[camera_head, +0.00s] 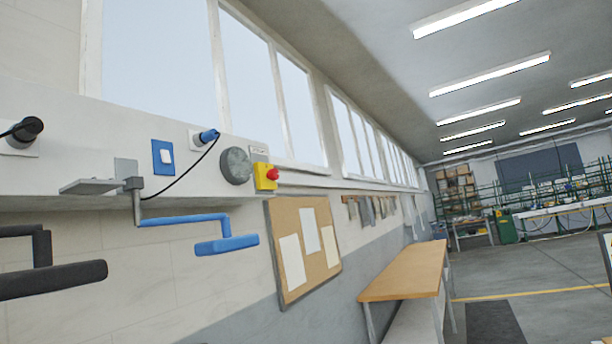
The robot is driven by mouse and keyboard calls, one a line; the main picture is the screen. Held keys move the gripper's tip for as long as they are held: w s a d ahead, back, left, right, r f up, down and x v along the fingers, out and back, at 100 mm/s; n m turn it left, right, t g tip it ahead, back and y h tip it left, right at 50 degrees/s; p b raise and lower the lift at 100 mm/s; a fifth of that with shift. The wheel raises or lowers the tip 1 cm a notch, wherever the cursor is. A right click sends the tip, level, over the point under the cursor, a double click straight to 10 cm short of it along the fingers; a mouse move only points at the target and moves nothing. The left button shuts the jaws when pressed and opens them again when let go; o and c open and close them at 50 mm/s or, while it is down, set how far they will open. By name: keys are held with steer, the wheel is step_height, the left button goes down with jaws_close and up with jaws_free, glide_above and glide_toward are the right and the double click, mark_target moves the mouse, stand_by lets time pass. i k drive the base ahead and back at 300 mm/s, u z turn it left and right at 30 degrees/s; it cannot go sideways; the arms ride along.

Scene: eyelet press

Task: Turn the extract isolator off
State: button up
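On the wall in the left half, a yellow box with a red knob or button (265,177) looks like an isolator. A small pale label plate (258,151) sits above it, with lettering too small to read. A blue plate with a white rocker switch (162,158) is mounted further left. I cannot tell from lettering which of these is the extract isolator, and neither one's on or off position is clear.
A grey disc (236,166) is beside the yellow box; a cable hangs from a blue plug (208,136). A wooden bench (408,272) stands along the wall; open floor lies right.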

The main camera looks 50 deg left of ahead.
mark_target(273, 175)
steer(key=u, duration=0.15)
steer(key=i, duration=1.35)
steer(key=u, duration=0.8)
steer(key=i, duration=1.25)
steer(key=u, duration=1)
steer(key=i, duration=0.8)
steer(key=u, duration=0.3)
